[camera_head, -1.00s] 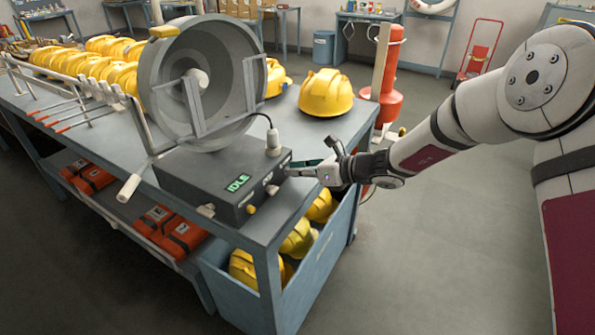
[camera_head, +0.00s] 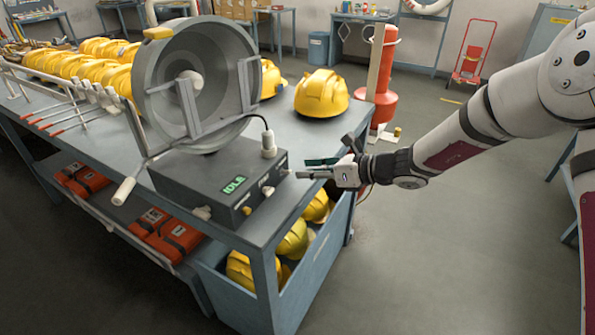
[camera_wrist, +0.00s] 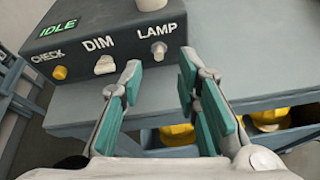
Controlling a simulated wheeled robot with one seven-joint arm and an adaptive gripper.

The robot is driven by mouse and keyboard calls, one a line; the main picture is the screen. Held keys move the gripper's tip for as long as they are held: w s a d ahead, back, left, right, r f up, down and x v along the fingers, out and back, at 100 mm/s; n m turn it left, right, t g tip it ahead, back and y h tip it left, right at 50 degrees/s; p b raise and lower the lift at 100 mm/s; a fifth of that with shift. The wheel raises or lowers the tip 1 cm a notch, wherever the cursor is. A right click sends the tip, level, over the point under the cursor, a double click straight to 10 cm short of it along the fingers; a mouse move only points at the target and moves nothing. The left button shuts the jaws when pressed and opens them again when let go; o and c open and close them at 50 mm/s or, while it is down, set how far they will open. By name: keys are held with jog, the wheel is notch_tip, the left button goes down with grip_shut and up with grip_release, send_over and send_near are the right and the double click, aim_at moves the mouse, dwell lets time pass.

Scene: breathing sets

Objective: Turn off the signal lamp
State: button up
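The signal lamp (camera_head: 232,80) is a large grey round drum on a dark control box (camera_head: 190,185) at the table's near corner. Its green display (camera_head: 234,186) reads IDLE. In the wrist view the box front has a yellow CHECK button (camera_wrist: 60,72), a white DIM knob (camera_wrist: 104,65) and a small LAMP toggle (camera_wrist: 159,50). My gripper (camera_wrist: 160,78) is open and empty, with its teal-padded fingers apart below the LAMP toggle. In the head view my gripper (camera_head: 312,168) is just right of the box, apart from it.
Yellow helmets stand on the table (camera_head: 300,135), one (camera_head: 322,93) behind my gripper. A blue bin (camera_head: 318,262) of helmets sits below the table edge. A red cylinder (camera_head: 380,85) stands beyond the table. Floor at right is clear.

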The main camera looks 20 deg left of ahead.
jog(key=v, duration=0.6)
jog(key=shift+d+r, duration=0.2)
jog(key=shift+d, duration=0.15)
jog(key=shift+r, duration=0.1)
